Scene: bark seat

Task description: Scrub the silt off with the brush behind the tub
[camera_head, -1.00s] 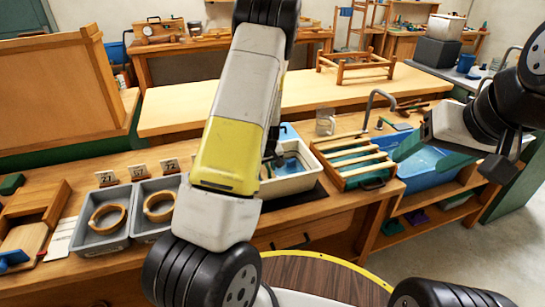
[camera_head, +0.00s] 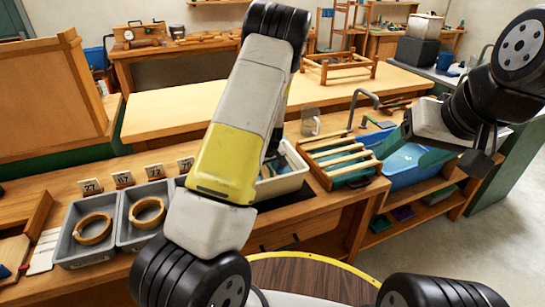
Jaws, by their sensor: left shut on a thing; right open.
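A white tub (camera_head: 292,182) stands on the bench, partly hidden by my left arm. My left gripper (camera_head: 272,153) is mostly hidden behind that arm, over the tub's left side. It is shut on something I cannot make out. A blue tub (camera_head: 410,172) is to the right, beyond a slatted wooden rack (camera_head: 343,158). A small blue-handled item (camera_head: 373,122) lies behind the rack; I cannot tell whether it is a brush. My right gripper (camera_head: 402,146) is open above the blue tub, with its fingertips unclear. I cannot make out silt.
Two grey trays (camera_head: 72,262) at left hold wooden rings (camera_head: 94,229), with number cards (camera_head: 91,187) behind them. A curved tap (camera_head: 357,105) and a clear jug (camera_head: 310,122) stand behind the rack. The long table (camera_head: 185,112) behind is largely clear.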

